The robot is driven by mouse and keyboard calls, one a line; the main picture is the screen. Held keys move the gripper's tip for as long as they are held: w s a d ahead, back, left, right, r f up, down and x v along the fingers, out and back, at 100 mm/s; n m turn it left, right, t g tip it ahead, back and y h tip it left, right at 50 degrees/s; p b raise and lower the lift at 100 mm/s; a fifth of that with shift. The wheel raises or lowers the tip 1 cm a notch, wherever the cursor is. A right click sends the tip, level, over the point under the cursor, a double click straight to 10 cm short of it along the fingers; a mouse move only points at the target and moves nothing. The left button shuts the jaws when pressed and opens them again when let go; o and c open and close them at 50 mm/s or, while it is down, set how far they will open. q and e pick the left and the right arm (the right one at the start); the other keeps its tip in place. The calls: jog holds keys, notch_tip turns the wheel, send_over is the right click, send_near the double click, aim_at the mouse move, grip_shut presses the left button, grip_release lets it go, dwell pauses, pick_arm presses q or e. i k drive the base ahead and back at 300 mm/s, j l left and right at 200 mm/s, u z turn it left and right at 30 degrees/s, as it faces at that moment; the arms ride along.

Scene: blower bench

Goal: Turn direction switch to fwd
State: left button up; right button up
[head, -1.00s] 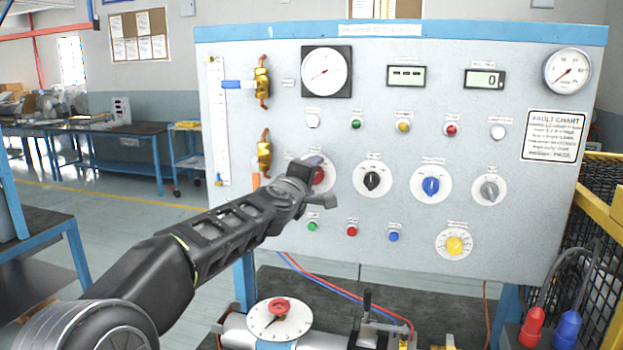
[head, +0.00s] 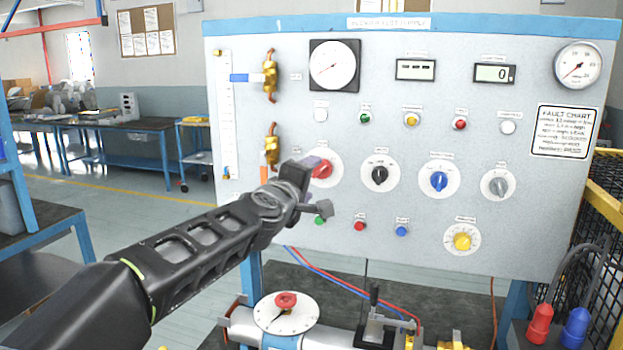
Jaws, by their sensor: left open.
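The upright panel (head: 560,210) carries a row of rotary switches on round white dials. They are a red knob (head: 323,169), a black knob (head: 380,175), a blue knob (head: 438,181) and a grey knob (head: 498,187). Their labels are too small to read, so I cannot tell which is the direction switch. My left gripper (head: 319,187) is open in front of the red knob's dial, at its lower left. It hides part of that dial. Whether a finger touches the knob I cannot tell. My right gripper is out of view.
A yellow knob (head: 462,241) sits low on the panel, with small buttons nearby. Two brass valves (head: 271,150) are at the panel's left. Below are a white dial with a red knob (head: 286,300) and piping. A yellow-framed cage (head: 605,205) stands at the right.

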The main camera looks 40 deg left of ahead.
aim_at(439, 180)
jog(key=k+l, duration=0.25)
jog(key=k, duration=0.2)
jog(key=k+l, duration=0.25)
jog(key=k, duration=0.25)
